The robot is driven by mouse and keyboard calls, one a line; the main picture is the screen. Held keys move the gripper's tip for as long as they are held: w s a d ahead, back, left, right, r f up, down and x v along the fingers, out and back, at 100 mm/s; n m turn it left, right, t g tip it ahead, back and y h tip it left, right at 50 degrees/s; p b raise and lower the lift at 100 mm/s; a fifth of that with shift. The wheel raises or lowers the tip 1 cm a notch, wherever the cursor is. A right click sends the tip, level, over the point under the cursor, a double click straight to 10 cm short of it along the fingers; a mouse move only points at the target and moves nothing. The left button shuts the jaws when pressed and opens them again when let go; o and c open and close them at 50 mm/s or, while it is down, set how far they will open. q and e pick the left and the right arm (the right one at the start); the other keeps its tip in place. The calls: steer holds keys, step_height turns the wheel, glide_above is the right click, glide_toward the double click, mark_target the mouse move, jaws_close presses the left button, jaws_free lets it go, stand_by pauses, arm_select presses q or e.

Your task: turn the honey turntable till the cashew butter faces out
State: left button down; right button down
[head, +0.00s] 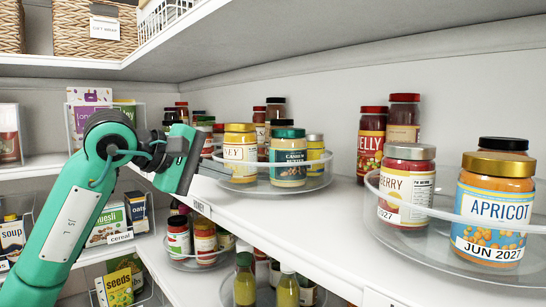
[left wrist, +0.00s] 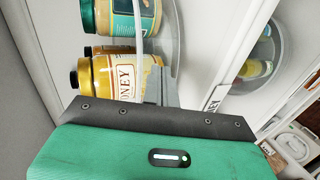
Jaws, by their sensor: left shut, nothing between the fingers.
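The honey turntable is a clear round tray with a low rim (head: 270,188) on the middle shelf. On it, the cashew butter jar (head: 288,160), with a dark green lid, stands at the front right with its label toward the head camera. A honey jar (head: 240,155) with a yellow lid stands to its left. Both the cashew butter (left wrist: 112,18) and the honey (left wrist: 122,78) show sideways in the left wrist view. My left gripper (head: 208,167) is shut and empty at the tray's left rim; its fingers (left wrist: 165,88) are beside the rim, contact unclear. My right gripper is out of view.
A second clear turntable (head: 470,262) with apricot and berry jars stands at the right. Red-lidded jars (head: 373,138) stand behind it. A lower shelf holds jars (head: 204,240) and bottles. Bare shelf (head: 340,205) lies between the two turntables.

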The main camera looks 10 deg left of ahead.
arm_select(q)
steer(key=shift+w+a, duration=0.65)
steer(key=shift+a, duration=0.35)
steer(key=shift+w+a, duration=0.65)
steer(key=shift+a, duration=0.2)
steer(key=shift+w+a, duration=0.1)
steer(key=shift+w+a, duration=0.75)
steer(key=shift+a, duration=0.05)
